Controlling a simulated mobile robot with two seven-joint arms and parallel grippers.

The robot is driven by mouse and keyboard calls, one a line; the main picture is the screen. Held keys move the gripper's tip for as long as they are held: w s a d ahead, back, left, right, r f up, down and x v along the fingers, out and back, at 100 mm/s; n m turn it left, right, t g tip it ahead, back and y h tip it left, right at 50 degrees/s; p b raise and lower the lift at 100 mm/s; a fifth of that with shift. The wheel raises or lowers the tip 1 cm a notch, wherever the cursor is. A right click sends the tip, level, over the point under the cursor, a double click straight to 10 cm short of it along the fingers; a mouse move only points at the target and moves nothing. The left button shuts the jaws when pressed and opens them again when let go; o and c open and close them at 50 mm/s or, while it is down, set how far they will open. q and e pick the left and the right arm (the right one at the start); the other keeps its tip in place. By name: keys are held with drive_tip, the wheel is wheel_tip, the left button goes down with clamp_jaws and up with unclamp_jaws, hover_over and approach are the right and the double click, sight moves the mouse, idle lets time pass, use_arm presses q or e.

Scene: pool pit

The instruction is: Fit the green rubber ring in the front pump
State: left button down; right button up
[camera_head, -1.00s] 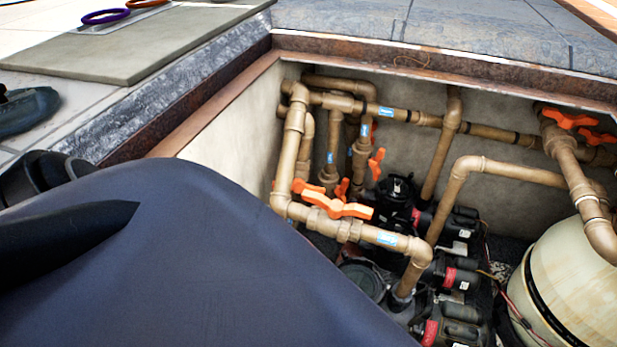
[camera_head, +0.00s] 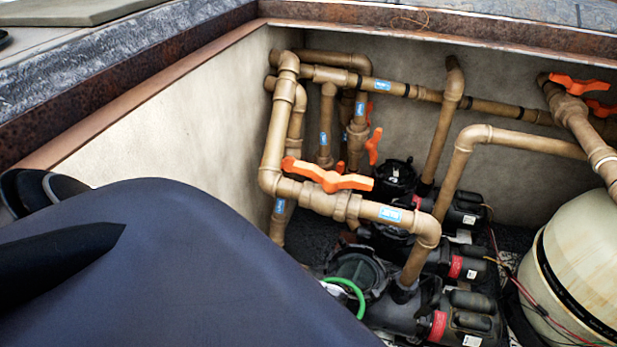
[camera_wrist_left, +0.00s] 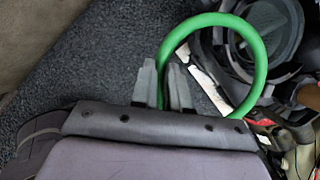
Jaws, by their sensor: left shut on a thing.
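The green rubber ring (camera_head: 350,290) shows partly from behind my dark blue arm in the head view. In the left wrist view the ring (camera_wrist_left: 262,62) is a nearly full loop. My left gripper (camera_wrist_left: 163,75) is shut on the ring's left side. The front pump (camera_head: 395,315) is the nearest one, and its round pot (camera_head: 358,268) is open at the top. In the wrist view the ring overlaps the left part of the pot (camera_wrist_left: 290,50); whether they touch I cannot tell. My right gripper is not in view.
Brown pipes (camera_head: 375,210) with orange valve handles (camera_head: 325,177) stand behind and above the front pump. More black pumps (camera_head: 395,180) are farther back. A cream tank (camera_head: 580,270) stands at the right. The pit's left wall (camera_head: 170,150) rises beside my arm.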

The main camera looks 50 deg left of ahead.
use_arm(q)
drive_tip(key=w+a+b, duration=0.1)
drive_tip(key=w+b, duration=0.2)
drive_tip(key=w, duration=0.1)
drive_tip(key=w+a+f+b, duration=0.1)
drive_tip(key=w+b, duration=0.2)
drive_tip(key=w, duration=0.1)
drive_tip(key=w+a+f+b, duration=0.1)
drive_tip(key=w+a+b, duration=0.1)
drive_tip(key=w+b, duration=0.2)
drive_tip(key=shift+w, duration=0.1)
drive_tip(key=shift+w+a+f+b, duration=0.1)
drive_tip(key=shift+w+a+b, duration=0.1)
drive_tip(key=shift+w+b, duration=0.4)
drive_tip(key=shift+w+a+f+b, duration=0.1)
drive_tip(key=shift+w+a+b, duration=0.05)
drive_tip(key=shift+w+b, duration=0.4)
wheel_tip(320, 180, down, 3)
drive_tip(key=b, duration=0.3)
drive_tip(key=shift+f, duration=0.1)
drive_tip(key=shift+f+b, duration=0.7)
drive_tip(key=shift+b, duration=0.15)
drive_tip(key=shift+r+p, duration=0.2)
drive_tip(key=shift+p, duration=0.15)
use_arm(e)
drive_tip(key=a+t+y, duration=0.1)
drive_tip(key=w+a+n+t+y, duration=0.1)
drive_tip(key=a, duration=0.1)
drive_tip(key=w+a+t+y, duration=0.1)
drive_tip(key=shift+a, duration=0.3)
